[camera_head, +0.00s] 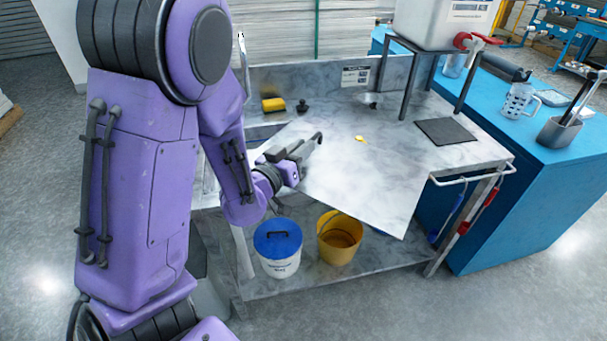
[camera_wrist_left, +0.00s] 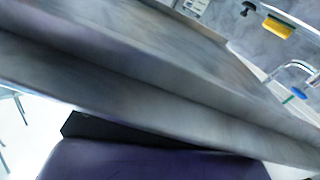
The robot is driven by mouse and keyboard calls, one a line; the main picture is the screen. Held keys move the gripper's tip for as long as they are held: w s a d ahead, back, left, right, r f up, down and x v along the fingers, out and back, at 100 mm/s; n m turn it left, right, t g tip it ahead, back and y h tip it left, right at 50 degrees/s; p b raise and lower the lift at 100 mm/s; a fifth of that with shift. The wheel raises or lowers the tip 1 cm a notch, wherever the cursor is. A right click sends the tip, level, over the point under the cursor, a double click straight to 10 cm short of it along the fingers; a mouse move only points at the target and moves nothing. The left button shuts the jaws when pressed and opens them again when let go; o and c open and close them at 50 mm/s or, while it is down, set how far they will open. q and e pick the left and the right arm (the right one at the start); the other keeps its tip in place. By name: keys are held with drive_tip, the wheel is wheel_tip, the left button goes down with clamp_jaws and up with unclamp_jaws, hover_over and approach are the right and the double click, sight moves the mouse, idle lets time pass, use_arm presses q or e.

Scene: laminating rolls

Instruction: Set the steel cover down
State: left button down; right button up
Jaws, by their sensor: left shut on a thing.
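The steel cover (camera_head: 372,185) is a wide, flat, mottled grey sheet. In the head view it lies tilted over the steel table (camera_head: 468,153), with its near corner hanging past the front edge. My left gripper (camera_head: 300,153) is shut on the steel cover at its left side, next to a dark curved piece. In the left wrist view the steel cover (camera_wrist_left: 130,62) crosses most of the picture as a blurred grey band. The cover hides much of the table top, so I cannot tell whether it touches it. My right gripper is not in view.
A yellow block (camera_head: 273,104) and a black knob (camera_head: 302,106) are at the table's back left. A dark mat (camera_head: 447,131) lies at right, near a white tank (camera_head: 445,22) on a stand. A blue-lidded bucket (camera_head: 278,250) and a yellow bucket (camera_head: 340,238) stand on the lower shelf.

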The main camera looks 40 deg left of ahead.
use_arm(q)
drive_tip(key=shift+w+a+f, duration=0.1)
drive_tip(key=shift+a+f, duration=0.15)
drive_tip(key=shift+a, duration=0.1)
drive_tip(key=shift+w+a, duration=0.4)
drive_tip(key=shift+w, duration=0.1)
drive_tip(key=w+a+f, duration=0.1)
drive_tip(key=f, duration=0.1)
drive_tip(key=w+a+f, duration=0.1)
drive_tip(key=w+f, duration=0.1)
drive_tip(key=w+a+f, duration=0.1)
drive_tip(key=f, duration=0.1)
drive_tip(key=shift+w, duration=0.2)
wheel_tip(320, 180, down, 4)
drive_tip(key=shift+w+a+r, duration=0.1)
drive_tip(key=shift+w, duration=0.05)
drive_tip(key=c, duration=1.1)
unclamp_jaws()
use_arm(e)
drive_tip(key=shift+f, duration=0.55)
